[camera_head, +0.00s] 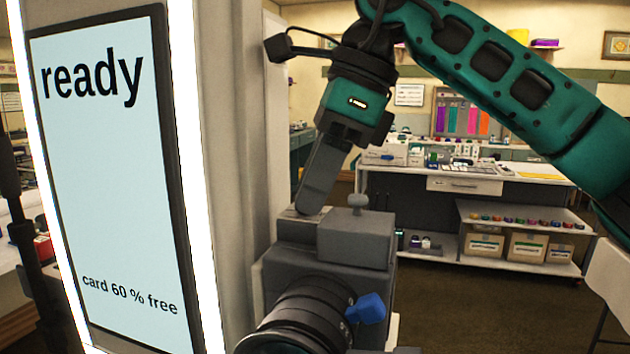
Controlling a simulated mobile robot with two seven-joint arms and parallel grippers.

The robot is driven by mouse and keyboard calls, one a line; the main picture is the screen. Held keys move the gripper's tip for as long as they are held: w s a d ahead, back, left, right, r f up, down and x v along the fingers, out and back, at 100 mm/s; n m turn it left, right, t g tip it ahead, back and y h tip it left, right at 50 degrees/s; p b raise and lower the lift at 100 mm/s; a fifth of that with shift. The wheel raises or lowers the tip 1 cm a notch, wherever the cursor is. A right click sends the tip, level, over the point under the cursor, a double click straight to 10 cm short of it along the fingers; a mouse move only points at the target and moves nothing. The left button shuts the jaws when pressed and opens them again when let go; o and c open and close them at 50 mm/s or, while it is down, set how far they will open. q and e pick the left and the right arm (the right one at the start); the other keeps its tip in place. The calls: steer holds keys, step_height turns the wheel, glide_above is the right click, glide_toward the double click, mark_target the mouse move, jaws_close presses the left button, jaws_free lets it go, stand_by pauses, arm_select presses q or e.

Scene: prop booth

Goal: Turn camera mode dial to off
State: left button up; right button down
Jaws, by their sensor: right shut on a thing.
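The grey camera (330,265) stands beside the booth column, with its black lens (305,312) toward me. A small grey knob (357,203) sits on top of its raised block, and a blue knob (367,308) is beside the lens. My right gripper (309,210) comes down from above onto the left part of the camera's top. It is shut on the mode dial there, which the fingers hide, so the dial's setting cannot be read. My left gripper is not seen.
A lit screen (110,200) on the left reads "ready" and "card 60 % free". Behind stands a white-topped counter (530,172) with a shelf of small coloured items and several cardboard boxes (527,247). The floor (470,310) right of the camera is clear.

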steer(key=n+g, duration=0.1)
steer(key=n, duration=0.3)
steer(key=shift+w+n+g, duration=0.2)
steer(key=shift+n+g, duration=0.2)
stand_by(0.4)
steer(key=c, duration=0.9)
jaws_free()
steer(key=shift+a+h, duration=0.1)
steer(key=shift+h, duration=0.2)
